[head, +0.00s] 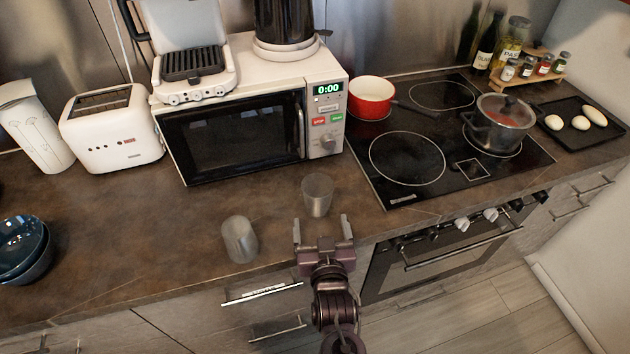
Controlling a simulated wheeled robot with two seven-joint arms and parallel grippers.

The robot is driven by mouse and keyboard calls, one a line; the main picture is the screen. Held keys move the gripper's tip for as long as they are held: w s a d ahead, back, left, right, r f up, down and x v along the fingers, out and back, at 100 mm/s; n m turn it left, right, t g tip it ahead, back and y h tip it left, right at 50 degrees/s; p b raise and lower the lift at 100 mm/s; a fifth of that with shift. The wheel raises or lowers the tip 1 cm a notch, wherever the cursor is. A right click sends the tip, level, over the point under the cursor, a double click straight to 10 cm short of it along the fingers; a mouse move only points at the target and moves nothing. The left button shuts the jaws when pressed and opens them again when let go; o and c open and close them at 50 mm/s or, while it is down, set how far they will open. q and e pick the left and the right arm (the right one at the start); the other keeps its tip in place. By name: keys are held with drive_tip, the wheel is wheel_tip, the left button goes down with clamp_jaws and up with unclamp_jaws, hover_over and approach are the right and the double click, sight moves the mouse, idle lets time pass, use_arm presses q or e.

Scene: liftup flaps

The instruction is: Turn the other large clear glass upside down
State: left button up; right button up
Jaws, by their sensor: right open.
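Two clear glasses stand on the brown countertop (130,225) in front of the microwave. The right glass (318,193) looks upright, with its wider open rim at the top. The left glass (240,241) stands nearer the front edge and appears upside down, with a closed end on top. My right gripper (323,224) is open and empty at the counter's front edge. Its two fingers point toward the right glass, which stands just beyond the fingertips, seemingly apart from them. My left gripper is not in view.
The microwave (235,130) stands behind the glasses. The cooktop (400,158) with a red pan (372,97) and a steel pot (500,122) is to the right. Blue bowls (24,250) and a toaster (112,130) are at left. Counter left of the glasses is clear.

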sight(319, 210)
drive_tip(key=shift+w+a, duration=0.1)
drive_tip(key=shift+w, duration=0.8)
drive_tip(key=shift+w+a+r+p, duration=0.15)
drive_tip(key=shift+w+p, duration=0.25)
drive_tip(key=shift+w, duration=0.2)
drive_tip(key=shift+w+r+p, duration=0.15)
drive_tip(key=shift+w+p, duration=0.25)
drive_tip(key=shift+w, duration=0.15)
drive_tip(key=x, duration=0.2)
drive_tip(key=shift+w+f, duration=0.2)
drive_tip(key=shift+w, duration=0.1)
drive_tip(key=shift+w+a+f+p, duration=0.1)
drive_tip(key=shift+w+p, duration=0.2)
drive_tip(key=shift+w, duration=0.2)
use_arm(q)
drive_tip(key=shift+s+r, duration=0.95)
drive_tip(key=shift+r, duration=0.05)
use_arm(e)
drive_tip(key=c, duration=1.2)
